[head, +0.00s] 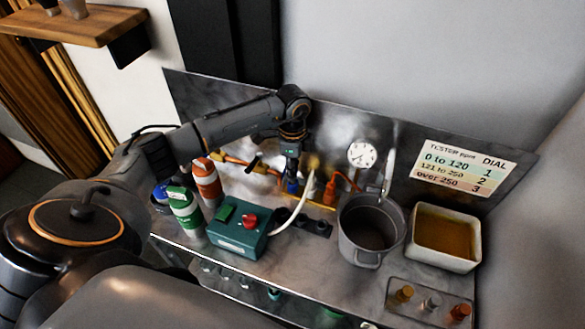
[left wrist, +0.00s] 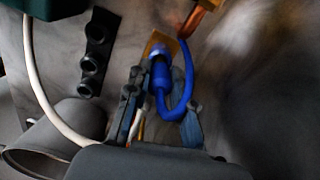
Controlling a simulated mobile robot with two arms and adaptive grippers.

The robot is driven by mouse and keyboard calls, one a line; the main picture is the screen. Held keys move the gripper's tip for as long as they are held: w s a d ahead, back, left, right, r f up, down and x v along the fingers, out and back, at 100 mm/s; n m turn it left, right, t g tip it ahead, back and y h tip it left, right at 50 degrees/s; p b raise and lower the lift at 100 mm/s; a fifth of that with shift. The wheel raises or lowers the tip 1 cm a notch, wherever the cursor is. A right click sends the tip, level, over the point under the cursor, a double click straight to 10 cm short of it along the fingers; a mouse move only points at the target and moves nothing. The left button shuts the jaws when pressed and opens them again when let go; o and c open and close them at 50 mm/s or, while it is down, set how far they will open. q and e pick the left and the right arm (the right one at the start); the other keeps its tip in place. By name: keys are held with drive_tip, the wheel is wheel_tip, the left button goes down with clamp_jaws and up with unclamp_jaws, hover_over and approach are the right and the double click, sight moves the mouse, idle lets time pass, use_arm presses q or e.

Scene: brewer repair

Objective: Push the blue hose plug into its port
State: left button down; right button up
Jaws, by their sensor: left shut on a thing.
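My left gripper (head: 292,172) points down at the back of the counter. It is shut on the blue hose plug (head: 292,187). In the left wrist view the plug (left wrist: 160,70) sits between the two fingers (left wrist: 160,100), with its blue hose (left wrist: 188,72) looping round to the right. The plug's front end is at a yellow-brown block (left wrist: 156,40), which also shows in the head view as a yellow strip (head: 318,205). I cannot tell whether the plug is in its port, since the opening is hidden. My right gripper is not in view.
An orange plug and hose (head: 330,190) stand just right of the blue plug. A teal box with a red knob (head: 238,232), a grey pot (head: 366,255), a white tub of amber liquid (head: 472,259) and bottles (head: 186,216) crowd the counter. A black socket strip (head: 305,221) lies in front.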

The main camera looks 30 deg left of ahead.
use_arm(q)
drive_tip(key=shift+f+b, duration=0.6)
drive_tip(key=shift+f, duration=0.45)
idle(0.4)
drive_tip(key=c, duration=0.5)
unclamp_jaws()
drive_tip(key=shift+r, duration=0.1)
drive_tip(key=shift+r, duration=0.15)
drive_tip(key=shift+r+p, duration=2.8)
drive_tip(key=shift+r, duration=0.65)
drive_tip(key=shift+f, duration=0.1)
